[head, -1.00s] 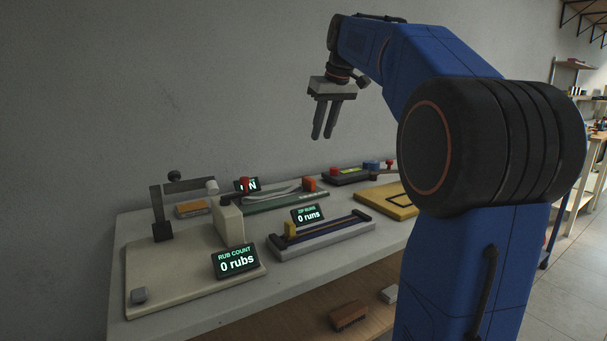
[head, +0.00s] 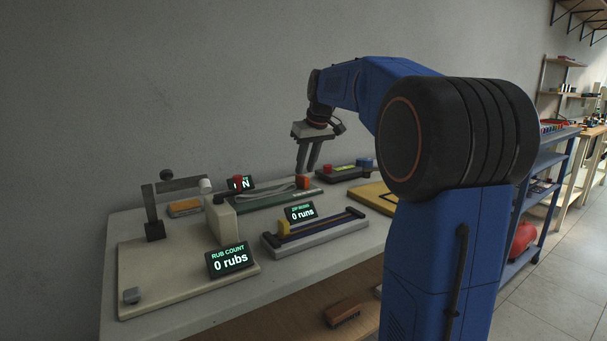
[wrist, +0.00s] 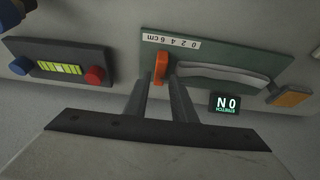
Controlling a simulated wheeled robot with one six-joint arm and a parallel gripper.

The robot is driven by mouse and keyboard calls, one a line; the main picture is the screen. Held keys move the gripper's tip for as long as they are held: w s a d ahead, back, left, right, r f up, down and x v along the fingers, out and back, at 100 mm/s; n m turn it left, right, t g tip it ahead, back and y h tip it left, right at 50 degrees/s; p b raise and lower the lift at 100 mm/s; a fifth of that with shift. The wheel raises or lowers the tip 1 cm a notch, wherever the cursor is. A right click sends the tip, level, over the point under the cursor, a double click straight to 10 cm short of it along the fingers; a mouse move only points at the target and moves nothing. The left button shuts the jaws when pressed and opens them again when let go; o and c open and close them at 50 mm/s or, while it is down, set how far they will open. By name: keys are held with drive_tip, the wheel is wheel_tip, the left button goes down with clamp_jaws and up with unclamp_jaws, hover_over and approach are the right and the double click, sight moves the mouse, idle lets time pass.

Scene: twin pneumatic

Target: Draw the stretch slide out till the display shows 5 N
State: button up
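The stretch rig has a green base (head: 280,198) with a pale band (wrist: 222,72) running to an orange slide (wrist: 160,66). The slide also shows in the head view (head: 303,182). A scale (wrist: 171,41) marked 0 2 4 6 cm lies along one edge of the base. The stretch display (wrist: 225,103) reads 0 N, upside down in the wrist view; in the head view it is partly hidden. My gripper (wrist: 159,82) is open, its fingertips just above the slide and to either side of it in the wrist view. I cannot tell whether they touch it.
A dark box (wrist: 58,62) with red and blue knobs stands beside the rig. The rub-count board (head: 180,275) and the zip-runs rail (head: 318,236) lie in front. A yellow board (head: 375,198) is at right. An orange block (head: 184,207) lies near the wall.

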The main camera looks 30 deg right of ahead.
sight(302, 176)
drive_tip(key=shift+x, duration=1.75)
drive_tip(key=shift+c, duration=0.5)
clamp_jaws()
drive_tip(key=shift+d, duration=1.05)
drive_tip(key=shift+o, duration=0.5)
unclamp_jaws()
drive_tip(key=shift+r, duration=0.15)
